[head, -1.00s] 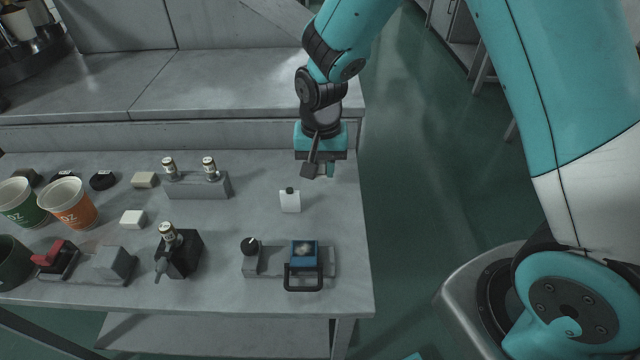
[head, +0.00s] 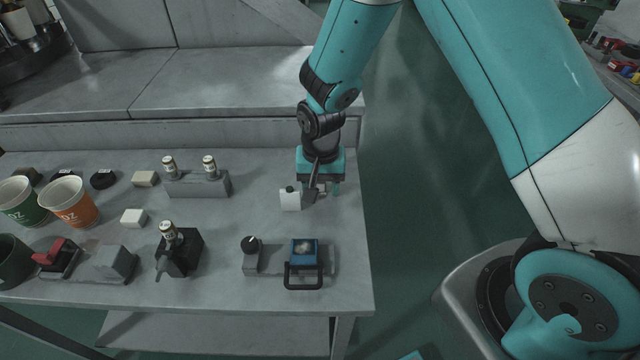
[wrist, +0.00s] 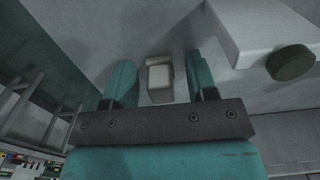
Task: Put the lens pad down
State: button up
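A small pale block, which I take to be the lens pad (wrist: 158,80), shows in the wrist view between my gripper's two teal fingers. It appears to lie on the grey table, with a gap to each finger. My gripper (wrist: 160,84) is open around or just above it; I cannot tell the exact height. In the head view my gripper (head: 322,192) points down low over the right part of the table, and it largely hides the pad there.
A grey fixture with a knob and blue block (head: 304,250) is in front. Small vials, cups and blocks fill the left. The table's right edge (head: 368,230) is near.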

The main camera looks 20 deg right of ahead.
aim_at(321, 193)
jog(key=shift+r, duration=0.1)
notch_tip(321, 193, up, 13)
jog(key=b, duration=0.1)
jog(key=s+a+r+n+y, duration=0.2)
jog(key=s+r+n, duration=0.3)
jog(key=s, duration=0.5)
jog(key=s+a+r+n+y, duration=0.2)
jog(key=s+r+n, duration=0.4)
jog(key=s, duration=0.5)
jog(key=shift+s+a+r+n, duration=0.3)
jog(key=shift+n, duration=0.1)
